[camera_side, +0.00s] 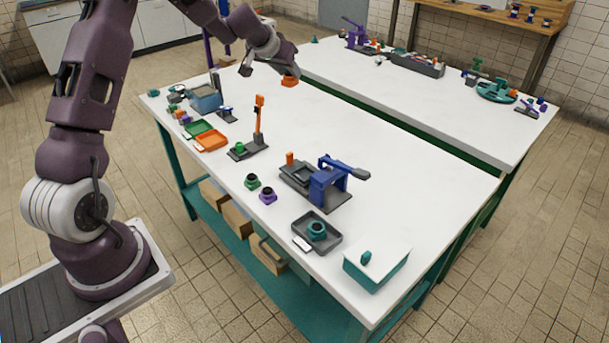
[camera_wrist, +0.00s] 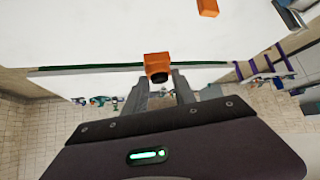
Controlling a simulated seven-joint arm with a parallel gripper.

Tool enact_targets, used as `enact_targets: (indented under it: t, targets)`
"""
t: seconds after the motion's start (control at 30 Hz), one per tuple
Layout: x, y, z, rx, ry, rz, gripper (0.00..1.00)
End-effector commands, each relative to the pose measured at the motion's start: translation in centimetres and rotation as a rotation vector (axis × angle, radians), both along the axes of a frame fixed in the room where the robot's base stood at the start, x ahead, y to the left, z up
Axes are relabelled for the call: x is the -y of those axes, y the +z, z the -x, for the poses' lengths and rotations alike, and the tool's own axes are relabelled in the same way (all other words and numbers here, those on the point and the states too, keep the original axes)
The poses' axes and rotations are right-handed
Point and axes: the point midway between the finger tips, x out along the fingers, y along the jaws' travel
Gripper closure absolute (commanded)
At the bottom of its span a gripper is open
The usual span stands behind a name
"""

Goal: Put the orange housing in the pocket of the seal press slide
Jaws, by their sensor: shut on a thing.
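The orange housing (camera_side: 290,81) is held at the tip of my gripper, high above the far left part of the white table. In the wrist view the orange housing (camera_wrist: 158,61) sits between the fingertips, with a dark round opening facing the camera. My gripper (camera_wrist: 161,83) is shut on it. The seal press appears to be the blue lever press (camera_side: 327,187) near the middle front of the table. Its dark grey base and slide (camera_side: 298,176) extend to the left, with a small orange part (camera_side: 290,158) standing there. The pocket is too small to make out.
An orange post on a dark base (camera_side: 259,118) stands left of the press. Green (camera_side: 198,128) and orange (camera_side: 211,141) trays lie at the left edge. A grey tray (camera_side: 333,239) and teal-sided box (camera_side: 376,264) are in front. The table's right middle is clear.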

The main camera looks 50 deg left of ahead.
Motion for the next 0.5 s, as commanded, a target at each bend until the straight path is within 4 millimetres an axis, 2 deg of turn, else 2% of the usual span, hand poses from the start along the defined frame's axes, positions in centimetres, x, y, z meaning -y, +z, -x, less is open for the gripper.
enact_targets:
  t: [0.5]
  targets:
    - [3.2, -0.9, 1.2, 0.000, -0.380, 0.006, 1.00]
